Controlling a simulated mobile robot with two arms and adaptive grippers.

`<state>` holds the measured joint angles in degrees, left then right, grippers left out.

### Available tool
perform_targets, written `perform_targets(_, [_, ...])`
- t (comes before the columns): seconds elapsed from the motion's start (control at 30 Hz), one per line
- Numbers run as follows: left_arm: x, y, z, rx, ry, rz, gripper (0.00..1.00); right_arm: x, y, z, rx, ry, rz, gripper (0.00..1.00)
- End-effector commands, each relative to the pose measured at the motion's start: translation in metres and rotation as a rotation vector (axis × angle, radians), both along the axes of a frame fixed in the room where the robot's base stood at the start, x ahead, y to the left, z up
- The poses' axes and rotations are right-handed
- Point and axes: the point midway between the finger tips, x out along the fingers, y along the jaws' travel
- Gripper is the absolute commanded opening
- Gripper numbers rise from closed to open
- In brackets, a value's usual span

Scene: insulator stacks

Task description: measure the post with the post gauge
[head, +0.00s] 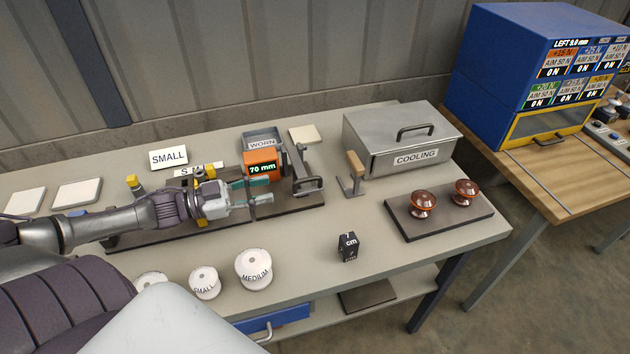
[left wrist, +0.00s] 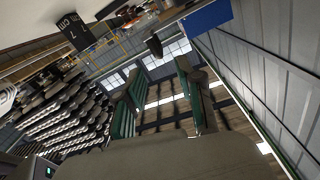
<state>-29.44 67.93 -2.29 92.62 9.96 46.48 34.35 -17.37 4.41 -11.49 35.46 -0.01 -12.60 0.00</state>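The post gauge, with an orange display (head: 260,163) reading "70 mm", stands on a dark base at the left middle of the bench. A grey upright frame with a handle (head: 307,184) stands at its right end; I cannot tell which part is the post. My left gripper (head: 259,188) reaches in from the left in front of the display, its teal-padded fingers apart with nothing seen between them. In the left wrist view the two fingers (left wrist: 160,100) are also spread and empty. The arm and gripper hide part of the base. My right gripper is not in view.
White round pieces (head: 253,270) marked "SMALL" and "MEDIUM" stand at the front. A black "cm" block (head: 348,246) is to their right. A "COOLING" box (head: 400,137) and a dark board (head: 447,228) with two brown insulators are at the right. The bench's middle is fairly clear.

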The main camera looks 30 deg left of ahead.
Motion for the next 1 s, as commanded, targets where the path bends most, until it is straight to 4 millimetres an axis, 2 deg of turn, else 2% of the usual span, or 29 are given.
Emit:
perform_targets(0.33, [0.037,-0.032,0.003,-0.003,-0.008,-0.002,0.37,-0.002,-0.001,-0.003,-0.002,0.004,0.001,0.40])
perform_targets(0.7, [0.078,-0.068,0.003,-0.002,-0.004,-0.001,0.37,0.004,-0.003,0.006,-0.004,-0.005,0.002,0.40])
perform_targets(1.0, [0.088,-0.077,0.001,-0.001,-0.001,-0.001,0.37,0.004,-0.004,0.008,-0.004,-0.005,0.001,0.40])
